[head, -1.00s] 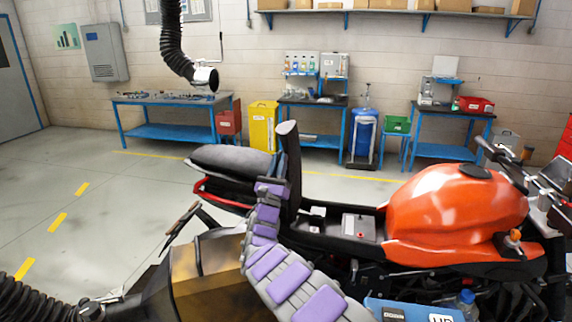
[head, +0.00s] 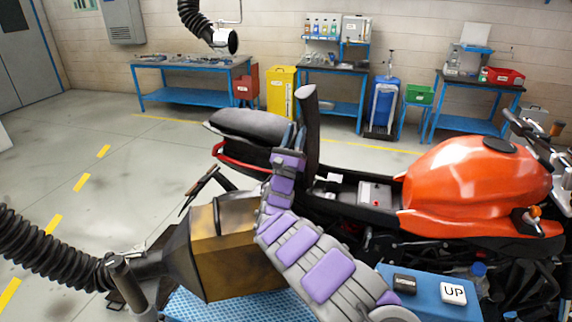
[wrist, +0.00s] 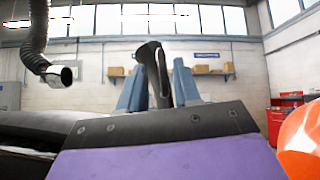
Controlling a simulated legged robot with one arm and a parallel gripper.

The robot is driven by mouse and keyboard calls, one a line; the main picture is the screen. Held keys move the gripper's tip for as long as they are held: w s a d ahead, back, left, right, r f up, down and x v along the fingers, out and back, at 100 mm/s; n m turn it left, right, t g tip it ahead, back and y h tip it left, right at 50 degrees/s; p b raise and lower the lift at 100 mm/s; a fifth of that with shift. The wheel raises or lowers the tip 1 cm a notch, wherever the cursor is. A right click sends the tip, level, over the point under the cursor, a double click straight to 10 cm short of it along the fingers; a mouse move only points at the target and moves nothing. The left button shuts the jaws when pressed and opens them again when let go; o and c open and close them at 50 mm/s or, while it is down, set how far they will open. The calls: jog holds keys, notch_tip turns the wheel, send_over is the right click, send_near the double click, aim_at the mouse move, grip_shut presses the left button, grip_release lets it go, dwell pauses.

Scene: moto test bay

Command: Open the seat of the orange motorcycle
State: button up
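The orange motorcycle (head: 465,185) stands across the right half of the head view. Its front seat (head: 311,120) is a dark narrow panel raised nearly upright, with the bay below it uncovered. The seat also shows edge-on in the wrist view (wrist: 155,62). My gripper (head: 294,132) is just left of the raised seat, above the tail. In the wrist view its two blue-grey fingers (wrist: 158,68) stand apart, with the seat's edge showing between them. I cannot tell whether they touch it. The rear seat (head: 252,124) lies flat over the tail.
A black exhaust hose (head: 45,240) and a brown box-like part (head: 222,248) are at lower left. A blue box with an UP button (head: 453,293) is at lower right. Benches (head: 195,65) line the back wall.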

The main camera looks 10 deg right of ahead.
jog(key=p+v, duration=0.2)
jog(key=v, duration=1.3)
jog(key=shift+s+a+f, duration=0.15)
jog(key=shift+f, duration=0.05)
